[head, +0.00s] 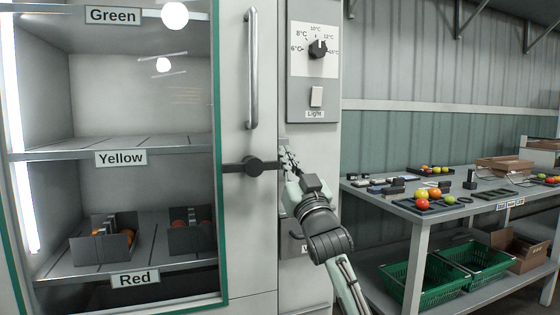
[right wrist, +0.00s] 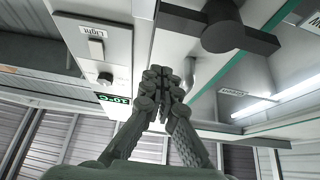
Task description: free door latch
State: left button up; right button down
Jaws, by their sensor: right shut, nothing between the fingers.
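The dark door latch (head: 254,166) lies roughly level across the right edge of the glass cabinet door (head: 218,220), with a round hub in its middle. In the right wrist view the latch (right wrist: 228,38) crosses the upper right. My right gripper (head: 286,159) is shut and empty, just right of the latch's right end. In the right wrist view the closed fingertips (right wrist: 163,84) sit just below the latch's near end. I cannot tell whether they touch it. My left gripper is not in view.
A vertical bar handle (head: 252,70) stands above the latch. A control panel with a temperature knob (head: 317,48) and light switch (head: 316,97) is above my right gripper. Behind the glass are shelves with trays (head: 84,250). A sorting table (head: 425,212) with tomatoes stands right, green crates (head: 400,288) below.

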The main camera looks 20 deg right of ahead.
aim_at(280, 164)
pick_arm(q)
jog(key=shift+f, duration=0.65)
pick_arm(e)
jog(key=shift+w+a+f, duration=0.1)
jog(key=shift+w+f, duration=0.25)
jog(key=shift+w, duration=0.35)
jog(key=shift+w+d+f, duration=0.1)
jog(key=shift+w+f, duration=0.25)
jog(key=shift+w, duration=0.3)
jog(key=shift+w+a+f, duration=0.1)
jog(key=shift+w+f, duration=0.25)
jog(key=shift+w, duration=0.35)
jog(key=shift+f+m, duration=0.1)
jog(key=shift+m, duration=0.2)
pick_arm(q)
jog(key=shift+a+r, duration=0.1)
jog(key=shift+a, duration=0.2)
pick_arm(e)
jog(key=shift+f+m+h, duration=0.1)
jog(key=shift+m+h, duration=0.3)
